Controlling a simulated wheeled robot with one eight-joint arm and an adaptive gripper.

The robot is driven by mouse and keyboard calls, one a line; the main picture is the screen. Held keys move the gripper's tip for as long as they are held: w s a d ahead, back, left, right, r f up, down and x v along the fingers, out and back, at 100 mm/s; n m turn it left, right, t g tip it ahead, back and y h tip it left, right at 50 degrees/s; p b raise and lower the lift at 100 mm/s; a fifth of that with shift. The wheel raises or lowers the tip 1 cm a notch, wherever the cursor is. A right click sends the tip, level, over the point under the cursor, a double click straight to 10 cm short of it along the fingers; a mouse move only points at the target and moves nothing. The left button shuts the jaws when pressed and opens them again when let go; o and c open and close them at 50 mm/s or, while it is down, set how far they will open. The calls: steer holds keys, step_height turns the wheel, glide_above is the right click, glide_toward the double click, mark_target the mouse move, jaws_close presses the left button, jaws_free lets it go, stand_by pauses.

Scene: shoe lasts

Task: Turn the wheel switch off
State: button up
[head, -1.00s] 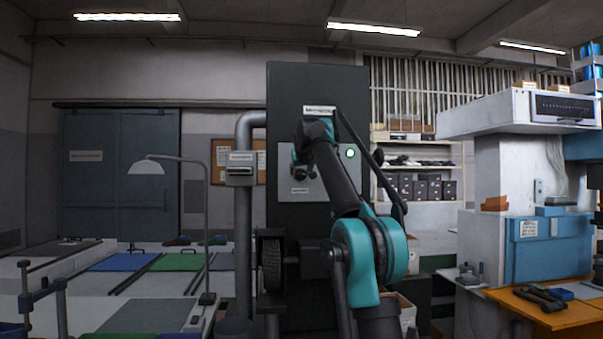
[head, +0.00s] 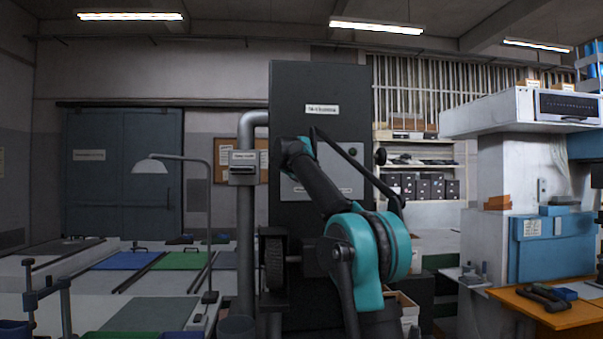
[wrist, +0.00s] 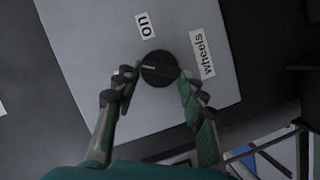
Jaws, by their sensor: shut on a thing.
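The wheel switch is a round dark knob (wrist: 160,68) on a light grey panel (wrist: 85,30), seen in the wrist view. A label "wheels" (wrist: 203,52) is to its right and "on" (wrist: 145,25) above it. The knob's pale pointer line faces left, toward a small white label (wrist: 126,71) partly covered by the left finger. My gripper (wrist: 157,76) has one finger on each side of the knob and is shut on it. In the head view the panel (head: 335,172) is partly behind my arm, which hides the knob. The panel's round lamp (head: 352,152) is dark.
The panel is on a tall black cabinet (head: 318,85). A grey pipe (head: 245,205) stands close on its left, and a dark wheel (head: 273,263) is low at its front. An orange-topped bench (head: 560,318) is at right. Low work tables (head: 150,312) fill the left.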

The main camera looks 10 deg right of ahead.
steer(key=n+t, duration=0.1)
steer(key=n, duration=0.1)
steer(key=n+h, duration=0.1)
steer(key=n, duration=0.1)
steer(key=shift+a+f+n+t+h, duration=0.1)
steer(key=shift+f+n+t+h, duration=0.2)
steer(key=shift+f+n+t, duration=0.1)
stand_by(0.4)
steer(key=o, duration=1.2)
steer(key=shift+c, duration=0.2)
steer(key=v, duration=1.2)
steer(key=shift+f, duration=0.1)
